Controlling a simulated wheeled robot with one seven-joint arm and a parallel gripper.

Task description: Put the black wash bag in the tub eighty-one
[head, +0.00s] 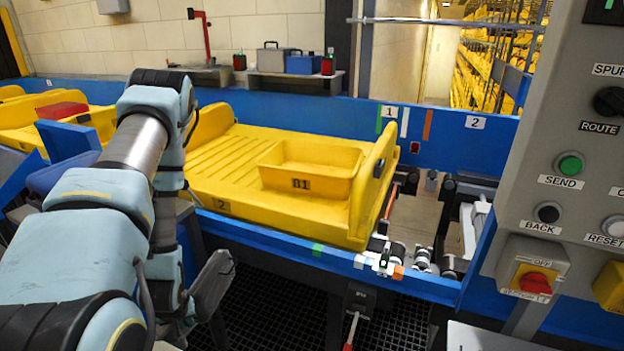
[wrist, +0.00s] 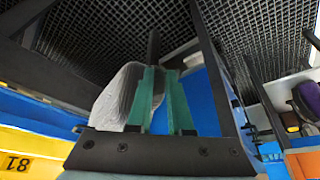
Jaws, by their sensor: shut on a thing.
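A smooth grey object by the pads (wrist: 118,97) also appears as a dark grey tilted shape below my arm (head: 213,284). It seems to be the black wash bag, partly hidden by the gripper. It hangs in front of the conveyor, below tub height, apart from the tub.
The yellow tray (head: 215,165) rests on the blue-sided conveyor (head: 335,262). Another yellow tray with a red item (head: 62,110) stands at left. A grey control panel (head: 560,130) stands at right. Dark floor grating (head: 275,310) lies below.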

